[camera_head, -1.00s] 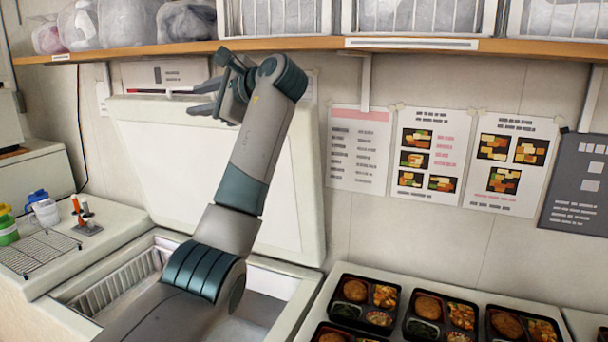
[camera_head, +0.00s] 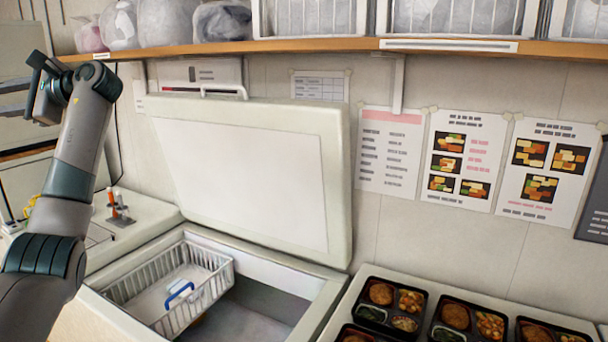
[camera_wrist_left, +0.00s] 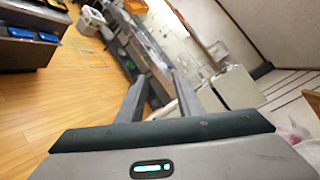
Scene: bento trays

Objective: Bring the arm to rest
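My left arm stands raised at the left edge of the head view, clear of the open chest freezer (camera_head: 318,318). My left gripper (camera_head: 14,99) points left, with its fingertips at the picture's edge. In the left wrist view the two fingers of the gripper (camera_wrist_left: 156,92) are apart with nothing between them, so it is open and empty. My right arm and gripper are in neither view.
The freezer's lid (camera_head: 250,180) is propped up; inside hangs a white wire basket (camera_head: 215,287) with a blue handle. Bento trays (camera_head: 372,318) stand at the lower right. A shelf (camera_head: 300,45) with bags and bins runs above. Wooden floor (camera_wrist_left: 60,100) shows in the wrist view.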

